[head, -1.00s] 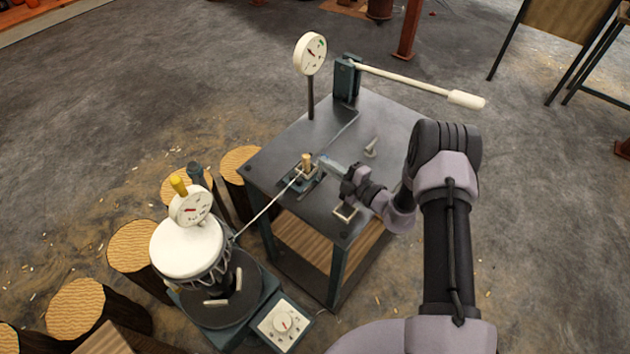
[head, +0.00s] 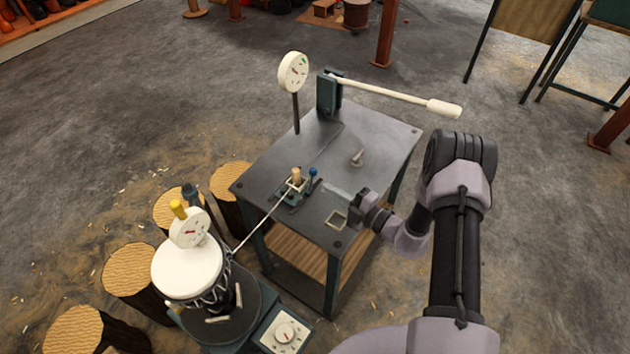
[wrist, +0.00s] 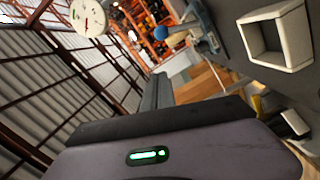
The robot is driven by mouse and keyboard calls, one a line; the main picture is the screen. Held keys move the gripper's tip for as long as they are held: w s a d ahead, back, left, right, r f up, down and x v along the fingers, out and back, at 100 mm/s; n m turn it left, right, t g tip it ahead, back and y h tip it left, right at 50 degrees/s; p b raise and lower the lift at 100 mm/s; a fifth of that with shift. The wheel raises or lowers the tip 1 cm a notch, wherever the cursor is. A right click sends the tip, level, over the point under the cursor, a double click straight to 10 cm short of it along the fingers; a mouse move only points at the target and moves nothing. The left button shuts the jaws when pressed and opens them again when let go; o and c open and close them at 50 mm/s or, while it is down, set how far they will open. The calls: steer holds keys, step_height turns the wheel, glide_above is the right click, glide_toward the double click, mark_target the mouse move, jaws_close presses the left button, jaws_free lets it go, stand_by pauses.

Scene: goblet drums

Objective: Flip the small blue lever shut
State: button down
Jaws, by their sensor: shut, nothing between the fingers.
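The small blue lever (head: 312,175) stands roughly upright, with its round blue knob on top, at the right side of a small clamp base (head: 291,193) on the metal table. In the wrist view the blue knob (wrist: 160,33) shows near the top centre. My gripper (head: 327,185) is shut and empty, just to the right of the lever and low over the table. A small gap seems to separate the fingertips from the lever.
A tan peg (head: 296,174) stands on the clamp, and a pale cord runs from there to the drum (head: 187,265). A square open frame (head: 336,219) sits at the table's near edge. A small grey fitting (head: 357,158) stands behind my gripper. A long white-handled lever (head: 390,94) crosses the back.

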steer(key=v, duration=0.3)
steer(key=shift+s, duration=0.3)
steer(key=shift+r, duration=0.1)
